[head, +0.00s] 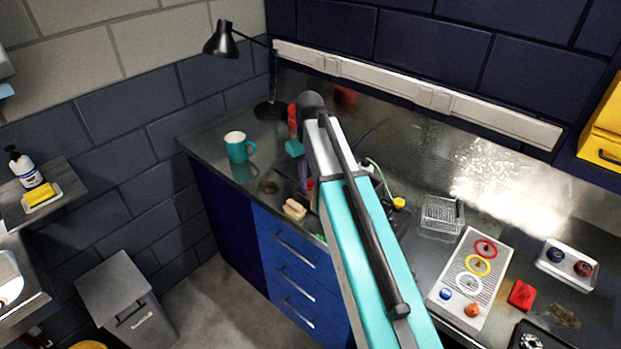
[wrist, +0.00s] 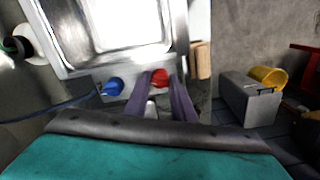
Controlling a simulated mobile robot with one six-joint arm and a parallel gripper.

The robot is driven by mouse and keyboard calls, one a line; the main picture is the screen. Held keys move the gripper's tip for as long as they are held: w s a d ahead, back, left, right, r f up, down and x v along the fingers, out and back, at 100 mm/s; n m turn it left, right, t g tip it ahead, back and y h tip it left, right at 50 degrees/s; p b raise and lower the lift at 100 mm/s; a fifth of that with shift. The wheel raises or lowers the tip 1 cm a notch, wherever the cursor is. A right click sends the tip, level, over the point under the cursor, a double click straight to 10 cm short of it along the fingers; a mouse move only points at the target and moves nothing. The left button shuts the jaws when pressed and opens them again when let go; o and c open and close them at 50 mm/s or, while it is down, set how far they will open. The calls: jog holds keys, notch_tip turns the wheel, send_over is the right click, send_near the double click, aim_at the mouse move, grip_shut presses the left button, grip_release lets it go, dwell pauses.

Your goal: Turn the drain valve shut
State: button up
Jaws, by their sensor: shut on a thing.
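My gripper (wrist: 160,84) has two purple fingers with a red knob (wrist: 159,77) between their tips, and it is shut on that knob. The red knob is on the near edge of a shiny metal basin (wrist: 75,58) with a bright white inside. A blue knob (wrist: 113,86) is on the same edge, just left of the fingers. No label shows which knob is the drain valve. In the head view my arm hides most of the basin area, and only a bit of the purple gripper shows beside it.
A teal mug (head: 238,147) and a black lamp (head: 270,108) stand on the bench behind. A tan block (head: 294,209) lies by the front edge. A grey bin (head: 126,300) stands on the floor.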

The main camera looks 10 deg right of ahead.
jog(key=shift+w+r+n, duration=0.1)
jog(key=shift+w+n, duration=0.05)
jog(key=shift+n, duration=1.35)
jog(key=o, duration=0.8)
jog(key=shift+r+b, duration=1.8)
jog(key=shift+r, duration=5.05)
jog(key=shift+f, duration=0.1)
